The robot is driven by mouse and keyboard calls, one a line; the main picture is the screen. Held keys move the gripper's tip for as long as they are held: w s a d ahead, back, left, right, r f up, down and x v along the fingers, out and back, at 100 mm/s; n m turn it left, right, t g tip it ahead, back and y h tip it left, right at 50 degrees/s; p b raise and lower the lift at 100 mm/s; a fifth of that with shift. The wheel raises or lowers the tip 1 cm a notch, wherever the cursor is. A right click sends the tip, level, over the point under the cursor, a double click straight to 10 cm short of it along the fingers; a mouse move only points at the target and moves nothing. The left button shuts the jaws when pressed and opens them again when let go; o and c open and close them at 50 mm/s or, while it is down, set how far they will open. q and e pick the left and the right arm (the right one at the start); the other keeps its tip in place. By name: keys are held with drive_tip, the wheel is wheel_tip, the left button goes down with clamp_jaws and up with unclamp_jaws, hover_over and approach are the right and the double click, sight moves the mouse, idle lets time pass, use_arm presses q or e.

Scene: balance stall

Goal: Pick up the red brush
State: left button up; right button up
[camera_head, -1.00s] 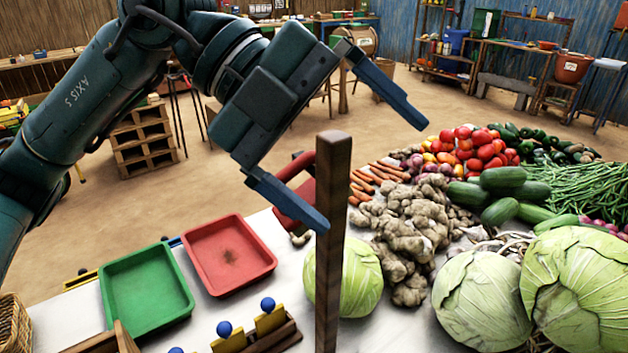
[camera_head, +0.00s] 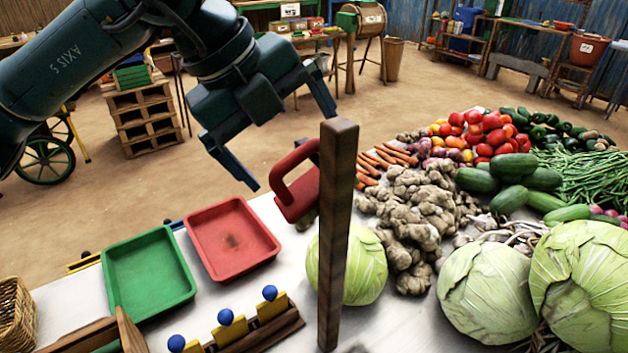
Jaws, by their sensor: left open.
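The red brush (camera_head: 298,199), with a loop-shaped handle, is behind the left side of the wooden post, beyond the red tray. Its right part is hidden by the post, and I cannot tell what it rests on. My left gripper (camera_head: 291,149) is open and empty, with its fingers pointing down and to the right. One fingertip is just left of the brush handle in the picture, the other above and beyond it. I cannot tell whether either touches it. My right gripper is not in view.
The upright wooden post (camera_head: 337,235) stands in front of the brush. A red tray (camera_head: 262,266) and a green tray (camera_head: 184,292) lie to the left. A cabbage (camera_head: 365,268), ginger (camera_head: 408,218) and other vegetables crowd the right. Blue-knobbed pieces (camera_head: 230,330) stand in front.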

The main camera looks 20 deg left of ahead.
sight(308, 177)
use_arm(q)
drive_tip(key=p+x, duration=0.1)
drive_tip(key=x, duration=0.3)
drive_tip(key=shift+f, duration=0.35)
drive_tip(key=shift+w+f, duration=0.1)
drive_tip(key=shift+f, duration=0.1)
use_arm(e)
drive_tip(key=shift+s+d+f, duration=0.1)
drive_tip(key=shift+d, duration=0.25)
use_arm(q)
drive_tip(key=shift+c, duration=0.4)
drive_tip(key=c, duration=0.8)
drive_tip(key=shift+c, duration=0.2)
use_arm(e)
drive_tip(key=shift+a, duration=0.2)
use_arm(q)
drive_tip(key=shift+r, duration=0.2)
